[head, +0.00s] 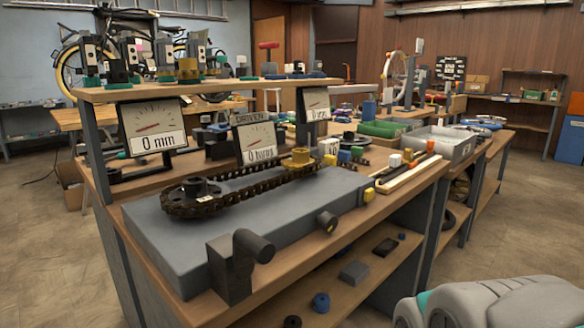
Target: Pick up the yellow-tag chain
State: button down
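A dark roller chain (242,189) lies on the grey slab of the bench. It runs around a black sprocket (197,187) at the left and reaches a yellow sprocket (299,159) at the right. A small pale tag (205,198) shows on the chain near the black sprocket; its colour is too small to tell for sure. Another short dark chain-like piece (358,160) lies behind, right of the yellow sprocket, partly hidden by small blocks. No clearly yellow tag can be made out on either. My gripper is not in view; pale grey parts of my own body show at the lower right.
A dark crank-like block (230,268) stands at the slab's front edge. Gauge signs (152,126) hang under a raised shelf (230,84) behind the slab. A grey tray (440,145) sits further right. Open floor (535,220) lies to the right of the benches.

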aim_at(327, 159)
jog(key=k+l, duration=0.1)
jog(key=l, duration=0.35)
jog(key=l+u, duration=0.15)
jog(key=l, duration=0.35)
jog(key=k+l, duration=0.15)
jog(key=l, duration=0.3)
jog(key=u, duration=0.05)
